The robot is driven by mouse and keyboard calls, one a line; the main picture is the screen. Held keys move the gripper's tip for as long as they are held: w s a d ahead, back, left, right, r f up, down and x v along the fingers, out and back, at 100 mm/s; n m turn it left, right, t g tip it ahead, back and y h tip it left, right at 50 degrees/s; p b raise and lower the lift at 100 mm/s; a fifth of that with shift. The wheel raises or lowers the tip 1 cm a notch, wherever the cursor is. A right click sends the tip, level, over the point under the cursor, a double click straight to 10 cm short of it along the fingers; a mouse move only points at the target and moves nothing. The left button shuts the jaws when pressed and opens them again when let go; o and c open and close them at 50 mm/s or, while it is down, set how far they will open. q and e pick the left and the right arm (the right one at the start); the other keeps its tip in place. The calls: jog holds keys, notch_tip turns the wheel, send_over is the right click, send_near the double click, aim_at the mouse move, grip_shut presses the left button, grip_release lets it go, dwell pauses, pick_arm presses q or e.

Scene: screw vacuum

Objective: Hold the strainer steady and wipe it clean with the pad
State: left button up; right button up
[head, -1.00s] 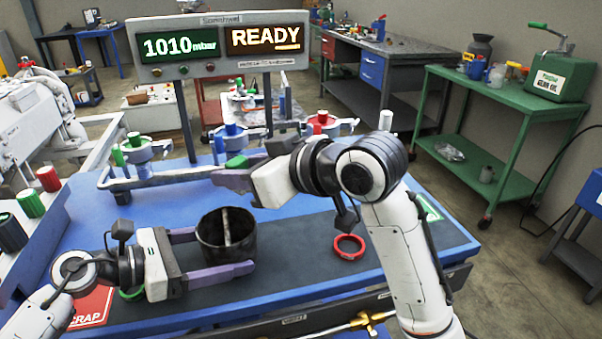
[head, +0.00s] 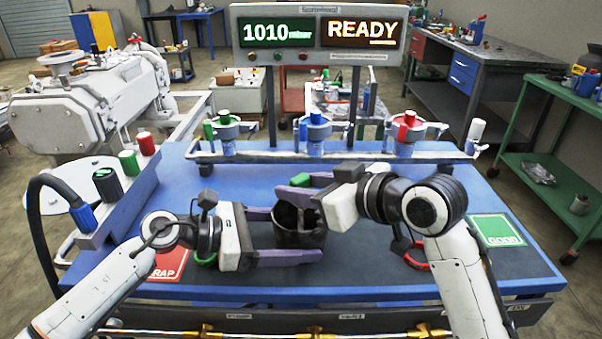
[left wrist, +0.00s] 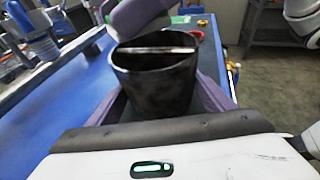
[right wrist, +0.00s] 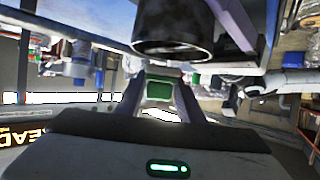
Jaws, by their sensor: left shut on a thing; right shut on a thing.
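The strainer (head: 301,238) is a dark, smudged round basket with a bar across its open top. It stands upright above the dark mat. My left gripper (head: 291,236) is shut on it, one finger along each side. The left wrist view shows the strainer (left wrist: 155,88) between its fingers. My right gripper (head: 304,188) is shut on the green pad (head: 300,180), at the far side of the strainer's rim. The right wrist view shows the pad (right wrist: 159,91) between the fingertips and the strainer (right wrist: 172,35) close by. I cannot tell whether the pad touches it.
A rack (head: 345,156) with several capped fittings runs behind the strainer, under a display (head: 320,36) reading 1010 mbar and READY. A red ring (head: 416,262) lies under my right arm. The red SCRAP mark (head: 170,264) is left, the green GOOD mark (head: 497,230) right.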

jog(key=shift+f, duration=0.45)
jog(key=shift+s+f, duration=0.55)
jog(key=shift+f, duration=0.1)
jog(key=shift+s, duration=0.75)
jog(key=shift+w, duration=1.4)
jog(key=shift+s, duration=1.4)
jog(key=w, duration=0.2)
jog(key=shift+w, duration=0.4)
jog(key=shift+s+r, duration=0.1)
jog(key=shift+r, duration=4.1)
jog(key=shift+d, duration=0.25)
